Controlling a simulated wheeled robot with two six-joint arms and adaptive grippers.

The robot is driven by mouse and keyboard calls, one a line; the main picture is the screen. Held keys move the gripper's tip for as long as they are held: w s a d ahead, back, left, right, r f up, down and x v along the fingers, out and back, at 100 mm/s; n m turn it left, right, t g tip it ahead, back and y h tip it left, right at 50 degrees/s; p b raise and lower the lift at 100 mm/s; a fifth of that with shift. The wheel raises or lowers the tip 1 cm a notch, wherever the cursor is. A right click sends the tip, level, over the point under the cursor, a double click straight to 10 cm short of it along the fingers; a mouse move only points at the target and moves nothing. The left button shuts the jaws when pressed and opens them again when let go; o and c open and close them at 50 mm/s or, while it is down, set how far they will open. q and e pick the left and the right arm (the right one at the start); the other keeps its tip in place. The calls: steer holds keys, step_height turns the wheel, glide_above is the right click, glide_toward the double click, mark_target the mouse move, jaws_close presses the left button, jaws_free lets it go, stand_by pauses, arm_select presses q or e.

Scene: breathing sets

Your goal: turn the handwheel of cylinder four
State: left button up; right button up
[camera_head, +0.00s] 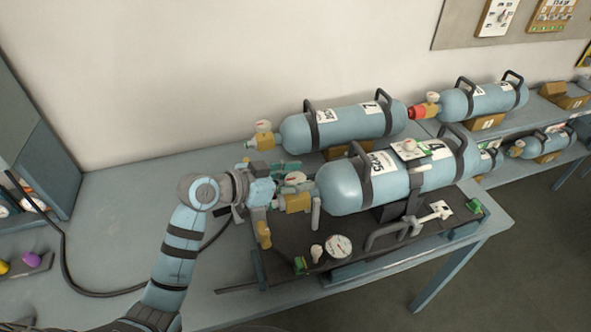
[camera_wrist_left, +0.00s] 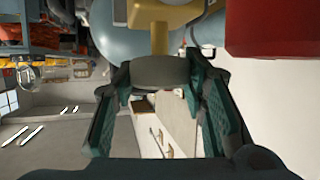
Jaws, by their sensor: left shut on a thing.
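The front blue-grey cylinder (camera_head: 340,188) lies on its side in a dark frame on the bench, strapped by dark bands. The right gripper is out of view.
A second cylinder (camera_head: 345,130) with its own valve lies behind. A gauge (camera_head: 339,246) and a grey handle (camera_head: 385,236) are on the frame's front. A black hose (camera_head: 68,265) runs at the left. The bench's left part is mostly clear.

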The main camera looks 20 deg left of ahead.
arm_select(q)
steer(key=o, duration=1.2)
steer(key=shift+s+a, duration=0.1)
steer(key=v, duration=1.1)
steer(key=shift+s+a+r, duration=0.1)
steer(key=shift+s+a, duration=0.15)
steer(key=shift+s, duration=0.05)
steer(key=shift+r, duration=0.1)
steer(key=shift+d, duration=0.1)
